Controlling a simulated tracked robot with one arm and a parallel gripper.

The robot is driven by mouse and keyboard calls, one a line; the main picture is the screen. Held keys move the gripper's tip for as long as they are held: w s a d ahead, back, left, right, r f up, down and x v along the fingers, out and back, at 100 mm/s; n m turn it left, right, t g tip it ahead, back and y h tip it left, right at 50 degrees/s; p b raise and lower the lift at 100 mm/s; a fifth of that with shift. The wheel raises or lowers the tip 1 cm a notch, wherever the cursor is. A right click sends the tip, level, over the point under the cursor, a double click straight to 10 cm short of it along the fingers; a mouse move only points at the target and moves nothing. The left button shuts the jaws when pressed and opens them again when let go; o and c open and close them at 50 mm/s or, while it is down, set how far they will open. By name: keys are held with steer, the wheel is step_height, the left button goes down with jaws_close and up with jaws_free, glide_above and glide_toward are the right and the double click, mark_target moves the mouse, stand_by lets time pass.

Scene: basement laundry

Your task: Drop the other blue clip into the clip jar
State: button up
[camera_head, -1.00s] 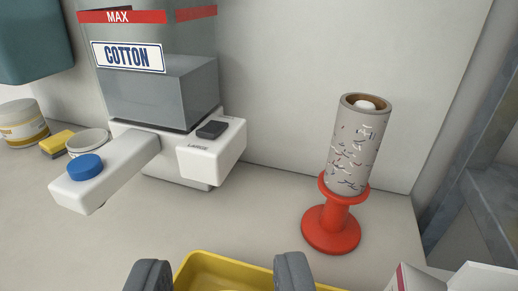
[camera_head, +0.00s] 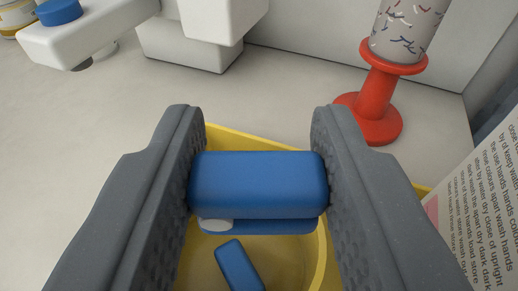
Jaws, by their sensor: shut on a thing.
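My gripper (camera_head: 257,150) is shut on a blue clip (camera_head: 258,184), which lies crosswise between its two grey fingers. The clip has a rounded upper half, a lower blue half and a whitish round part showing at lower left. A yellow container (camera_head: 322,255) with a curved inner wall shows below and behind the clip. Another blue piece (camera_head: 238,266), likely a clip, lies inside it. The clip and fingers hide much of the container, and I cannot tell how far the held clip is above it. I see no label marking it as the clip jar.
A red stand (camera_head: 375,115) holding a speckled grey tube (camera_head: 405,30) stands at the back right. A white printed box (camera_head: 485,205) is close on the right. A white dispenser (camera_head: 100,32) with a blue button (camera_head: 58,12) is at back left. The counter at left is bare.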

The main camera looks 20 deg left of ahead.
steer(key=o, duration=1)
steer(key=shift+s, duration=0.1)
steer(key=p+v, duration=0.2)
steer(key=v, duration=1.1)
steer(key=shift+s+d, duration=0.15)
steer(key=shift+s, duration=0.15)
steer(key=w+d+r+m+t+h, duration=0.1)
steer(key=d+r, duration=0.2)
steer(key=r, duration=0.3)
steer(key=w+d+r+h, duration=0.1)
steer(key=d+r, duration=0.2)
steer(key=r, duration=0.2)
steer(key=s+d+r+m+h, duration=0.1)
steer(key=s+d+r, duration=0.2)
steer(key=r, duration=0.5)
steer(key=s+d+r+m+h, duration=0.1)
steer(key=s+d+r, duration=0.2)
steer(key=r, duration=0.6)
steer(key=s+d+r+m+h+p, duration=0.1)
steer(key=s+d+r, duration=0.2)
steer(key=s+r, duration=0.2)
step_height(320, 180, up, 3)
steer(key=shift+s+d+r, duration=0.15)
steer(key=shift+s+r, duration=0.05)
steer(key=shift+r, duration=0.05)
